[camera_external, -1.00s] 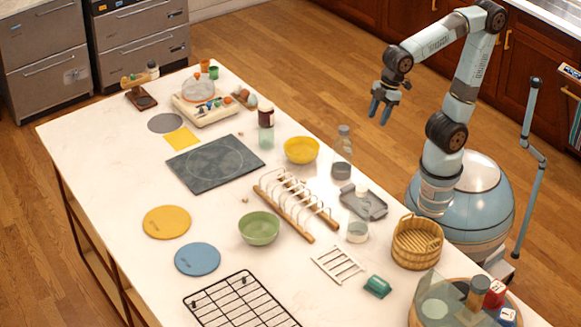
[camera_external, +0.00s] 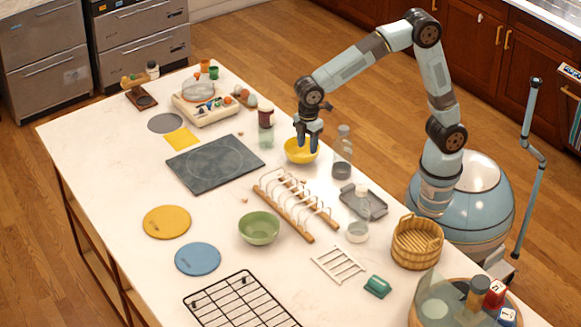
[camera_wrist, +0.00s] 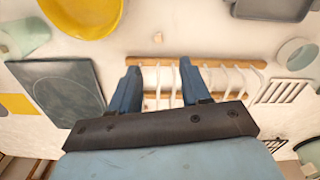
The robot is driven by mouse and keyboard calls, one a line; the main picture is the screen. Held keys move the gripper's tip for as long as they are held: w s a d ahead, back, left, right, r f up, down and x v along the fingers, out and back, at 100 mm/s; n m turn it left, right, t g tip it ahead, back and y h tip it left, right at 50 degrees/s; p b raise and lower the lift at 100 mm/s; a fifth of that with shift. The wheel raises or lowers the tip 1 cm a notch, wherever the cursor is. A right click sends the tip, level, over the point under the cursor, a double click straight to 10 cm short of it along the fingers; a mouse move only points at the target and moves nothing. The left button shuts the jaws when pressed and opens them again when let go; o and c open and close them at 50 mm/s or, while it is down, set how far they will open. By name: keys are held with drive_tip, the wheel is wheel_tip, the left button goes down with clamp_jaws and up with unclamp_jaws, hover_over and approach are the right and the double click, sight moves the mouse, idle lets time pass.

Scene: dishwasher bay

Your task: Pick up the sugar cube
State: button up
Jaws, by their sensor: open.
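Several small pale tan lumps lie on the white counter; they are too small to tell which is the sugar cube. In the wrist view, one lump (camera_wrist: 158,37) lies between the yellow bowl and the toast rack, just beyond my fingertips. Another lump (camera_wrist: 150,105) lies on the near side of the rack, partly between my fingers. In the external view, a lump (camera_external: 245,200) shows left of the rack and another (camera_external: 240,135) beyond the dark slab. My gripper (camera_external: 308,147) is open and empty, pointing down in front of the yellow bowl in the picture; it also shows in the wrist view (camera_wrist: 157,64).
The toast rack (camera_external: 311,236) with upright wires stands close under my gripper. The yellow bowl (camera_external: 293,160), a clear bottle (camera_external: 343,140) and a grey tray (camera_external: 375,207) are nearby. A dark slab (camera_external: 215,163) lies left. Counter around the orange disc (camera_external: 167,222) is open.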

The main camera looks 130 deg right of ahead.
drive_tip(key=f, duration=0.9)
drive_tip(key=w+f, duration=0.1)
drive_tip(key=f, duration=0.4)
drive_tip(key=shift+d+f, duration=0.25)
drive_tip(key=shift+f, duration=0.05)
clamp_jaws()
